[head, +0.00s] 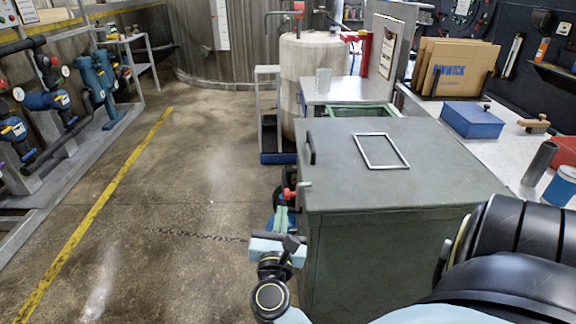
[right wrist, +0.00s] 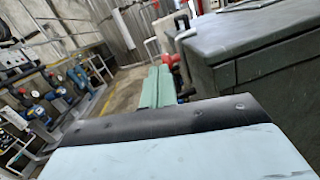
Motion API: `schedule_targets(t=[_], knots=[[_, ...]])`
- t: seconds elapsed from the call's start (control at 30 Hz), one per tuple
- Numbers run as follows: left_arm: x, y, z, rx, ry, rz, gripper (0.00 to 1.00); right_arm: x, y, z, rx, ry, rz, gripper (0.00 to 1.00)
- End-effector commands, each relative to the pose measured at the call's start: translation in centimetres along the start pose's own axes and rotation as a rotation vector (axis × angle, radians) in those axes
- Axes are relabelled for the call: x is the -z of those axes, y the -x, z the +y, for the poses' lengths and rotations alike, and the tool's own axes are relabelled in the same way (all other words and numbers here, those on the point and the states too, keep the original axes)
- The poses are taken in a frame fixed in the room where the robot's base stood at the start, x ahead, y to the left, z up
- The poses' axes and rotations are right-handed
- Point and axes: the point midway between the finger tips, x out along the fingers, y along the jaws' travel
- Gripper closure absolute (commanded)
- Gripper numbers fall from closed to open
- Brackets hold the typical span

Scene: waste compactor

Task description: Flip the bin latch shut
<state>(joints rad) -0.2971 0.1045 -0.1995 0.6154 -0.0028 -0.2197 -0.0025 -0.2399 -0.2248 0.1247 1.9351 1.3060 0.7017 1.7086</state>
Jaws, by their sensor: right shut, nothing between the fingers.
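The grey-green bin (head: 345,255) stands right of centre with its flat lid (head: 440,150) down. The latch has a red part (head: 289,194) at the bin's left front edge, beside a pale metal bracket (head: 304,186). In the right wrist view the red part (right wrist: 172,60) shows just past my fingertips, with the bent metal piece (right wrist: 185,38) above it. My right gripper (head: 283,211) is shut and empty, its green fingers close under the red part. It also shows in the right wrist view (right wrist: 158,72). I cannot tell whether they touch. My left gripper is not in view.
A black handle (head: 311,148) and a thin pale rectangular frame (head: 381,151) are on the lid. A workbench with a blue box (head: 472,119) lies to the right. A pale tank (head: 310,62) stands behind. The floor (head: 190,190) to the left is clear.

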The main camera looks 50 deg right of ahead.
Motion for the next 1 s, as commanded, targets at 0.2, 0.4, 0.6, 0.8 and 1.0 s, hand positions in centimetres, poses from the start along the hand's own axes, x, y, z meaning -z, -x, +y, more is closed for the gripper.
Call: schedule_targets(t=[0.2,0.4,0.6,0.8,1.0], knots=[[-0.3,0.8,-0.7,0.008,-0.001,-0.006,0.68,-3.9,3.7,0.5,0.003,-0.004,0.000,1.00],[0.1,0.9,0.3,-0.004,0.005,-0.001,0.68,-5.9,5.9,0.9,0.001,-0.002,-0.001,1.00],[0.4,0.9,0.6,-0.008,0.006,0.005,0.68,-6.6,6.6,1.0,0.002,0.000,-0.003,1.00],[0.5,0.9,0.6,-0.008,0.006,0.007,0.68,-6.6,6.7,1.0,0.002,-0.001,-0.003,1.00],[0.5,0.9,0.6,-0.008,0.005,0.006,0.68,-6.6,6.6,1.0,0.002,-0.001,-0.003,1.00]])
